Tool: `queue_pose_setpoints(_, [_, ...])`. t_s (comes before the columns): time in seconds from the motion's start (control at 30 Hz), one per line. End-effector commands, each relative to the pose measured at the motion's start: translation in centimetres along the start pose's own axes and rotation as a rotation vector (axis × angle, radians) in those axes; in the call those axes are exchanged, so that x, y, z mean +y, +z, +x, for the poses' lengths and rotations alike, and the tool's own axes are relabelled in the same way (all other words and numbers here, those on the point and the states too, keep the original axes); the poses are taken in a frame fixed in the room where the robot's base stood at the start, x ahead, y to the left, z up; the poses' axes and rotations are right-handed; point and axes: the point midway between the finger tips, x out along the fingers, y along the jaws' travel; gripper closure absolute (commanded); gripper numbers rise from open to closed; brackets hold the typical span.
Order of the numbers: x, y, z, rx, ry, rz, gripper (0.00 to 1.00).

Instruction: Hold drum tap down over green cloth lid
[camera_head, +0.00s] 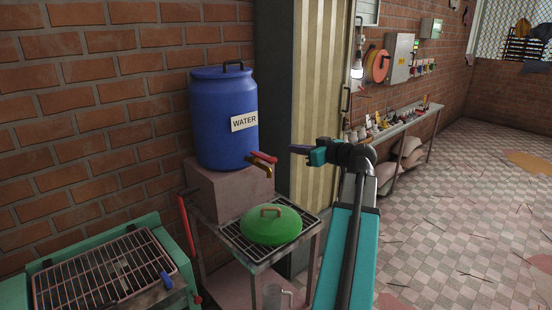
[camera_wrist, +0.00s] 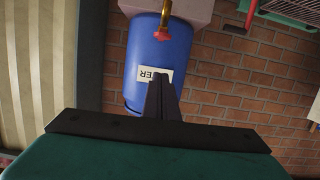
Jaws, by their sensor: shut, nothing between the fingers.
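The blue drum (camera_head: 222,115) with a "WATER" label stands on a block against the brick wall. Its tap (camera_head: 262,160) has a red handle and a brass spout at the drum's lower right. The green domed lid (camera_head: 268,230) with a tan handle rests on a wire rack below and slightly right of the tap. My gripper (camera_head: 297,149) is shut and empty, in the air right of the tap and apart from it. In the wrist view the fingers (camera_wrist: 162,98) overlap the upside-down drum (camera_wrist: 140,60), with the tap's red handle (camera_wrist: 161,37) beyond them.
A green-framed grill (camera_head: 115,270) stands at the lower left, with a red bar beside it. A corrugated panel (camera_head: 320,100) is behind my gripper. The tiled floor at right is mostly open.

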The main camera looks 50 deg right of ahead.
Motion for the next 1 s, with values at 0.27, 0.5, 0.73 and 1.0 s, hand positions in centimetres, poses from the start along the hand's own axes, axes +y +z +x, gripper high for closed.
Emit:
queue_pose_setpoints(0.27, [0.0, 0.0, 0.1, -0.001, 0.000, 0.001, 1.00])
queue_pose_setpoints(0.5, [0.0, -0.1, 1.4, -0.002, -0.001, 0.001, 1.00])
queue_pose_setpoints(0.73, [0.0, -0.2, 4.3, -0.003, -0.003, 0.002, 1.00])
queue_pose_setpoints(1.0, [0.1, -0.2, 8.2, -0.003, -0.002, 0.002, 1.00])
